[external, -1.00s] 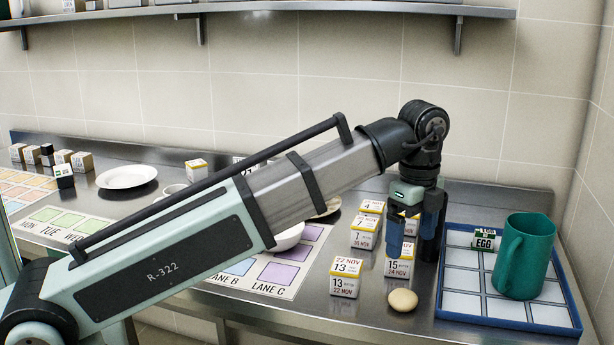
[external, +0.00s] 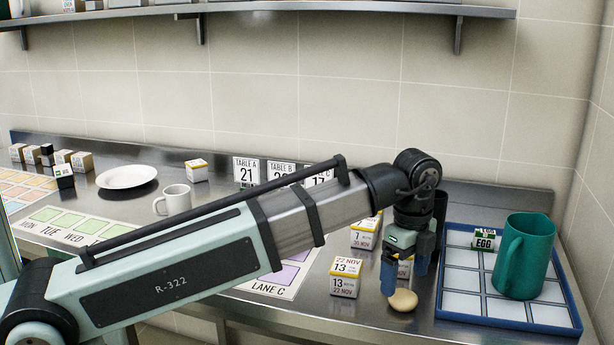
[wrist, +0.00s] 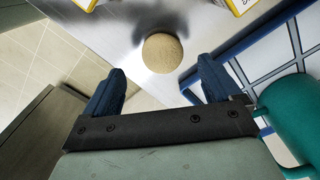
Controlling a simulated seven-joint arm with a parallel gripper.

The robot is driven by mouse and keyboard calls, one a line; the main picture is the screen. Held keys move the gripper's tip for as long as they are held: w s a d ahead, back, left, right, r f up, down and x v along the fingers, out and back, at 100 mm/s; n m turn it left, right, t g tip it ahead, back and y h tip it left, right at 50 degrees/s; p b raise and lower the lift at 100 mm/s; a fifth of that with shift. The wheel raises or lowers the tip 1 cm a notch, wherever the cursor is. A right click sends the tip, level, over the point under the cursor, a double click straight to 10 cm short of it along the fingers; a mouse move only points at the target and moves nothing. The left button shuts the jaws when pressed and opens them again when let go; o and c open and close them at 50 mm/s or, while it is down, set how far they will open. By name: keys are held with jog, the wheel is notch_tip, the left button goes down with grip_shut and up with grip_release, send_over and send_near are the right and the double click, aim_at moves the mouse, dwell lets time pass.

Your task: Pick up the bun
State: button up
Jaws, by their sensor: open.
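The bun (external: 403,300) is a small round tan piece on the steel counter near its front edge. In the wrist view the bun (wrist: 162,53) lies just beyond my fingertips, roughly midway between them. My gripper (external: 404,281) has blue fingers and hangs pointing down just above and behind the bun. In the wrist view my gripper (wrist: 160,82) is open, with the two fingers apart and nothing between them. Whether a finger touches the bun cannot be told.
Boxes with date labels (external: 345,277) stand just left of and behind the bun. The counter's front edge is close to the bun.

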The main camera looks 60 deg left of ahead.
aim_at(404, 294)
jog(key=shift+w+f, duration=0.1)
jog(key=shift+f, duration=2.4)
jog(key=shift+c, duration=0.5)
jog(key=c, duration=1)
